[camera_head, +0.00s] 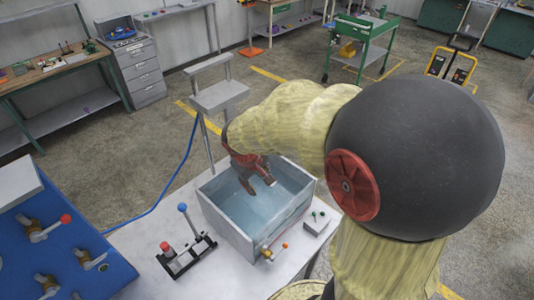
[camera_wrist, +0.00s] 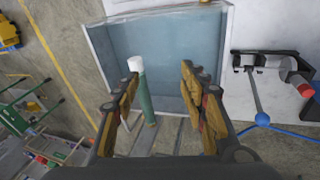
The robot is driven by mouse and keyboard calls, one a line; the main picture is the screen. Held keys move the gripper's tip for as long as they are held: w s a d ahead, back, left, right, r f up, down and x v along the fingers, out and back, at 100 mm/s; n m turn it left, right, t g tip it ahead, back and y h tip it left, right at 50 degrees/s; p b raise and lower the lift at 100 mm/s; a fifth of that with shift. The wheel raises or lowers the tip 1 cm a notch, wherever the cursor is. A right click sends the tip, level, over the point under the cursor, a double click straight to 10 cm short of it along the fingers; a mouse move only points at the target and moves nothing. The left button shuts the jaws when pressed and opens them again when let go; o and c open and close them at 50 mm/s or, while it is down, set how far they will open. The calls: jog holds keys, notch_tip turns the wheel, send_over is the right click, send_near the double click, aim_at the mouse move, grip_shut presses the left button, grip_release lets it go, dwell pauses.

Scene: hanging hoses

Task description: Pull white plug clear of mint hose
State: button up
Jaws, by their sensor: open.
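The white plug (camera_wrist: 135,64) sits at the end of the mint hose (camera_wrist: 146,98) in the wrist view. The hose looks dark green and its lower end runs toward grey slats. My gripper (camera_wrist: 160,74) is open, with one finger on each side of the hose in the picture. The plug and hose lie nearer the left finger. I cannot tell their depth relative to the fingertips. In the head view my gripper (camera_head: 258,182) is over the water tank (camera_head: 226,222); the plug and hose are not visible there.
The tank's wall (camera_wrist: 95,50) frames the water in the wrist view. On the white table stand a lever fixture (camera_head: 186,252), a small grey box (camera_head: 316,221) and a blue valve panel (camera_head: 75,250). A grey stand (camera_head: 219,96) rises behind the tank.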

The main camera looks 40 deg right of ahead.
jog(key=shift+n+g, duration=0.5)
jog(key=shift+g, duration=0.2)
jog(key=w+d+f+p, duration=0.1)
jog(key=d+f+p, duration=0.1)
jog(key=f, duration=0.1)
jog(key=w+d+f+p, duration=0.1)
jog(key=d+f+p, duration=0.1)
jog(key=d+f, duration=0.1)
jog(key=d+f+p, duration=0.3)
jog(key=shift+w, duration=0.4)
jog(key=shift+c, duration=1.1)
grip_shut()
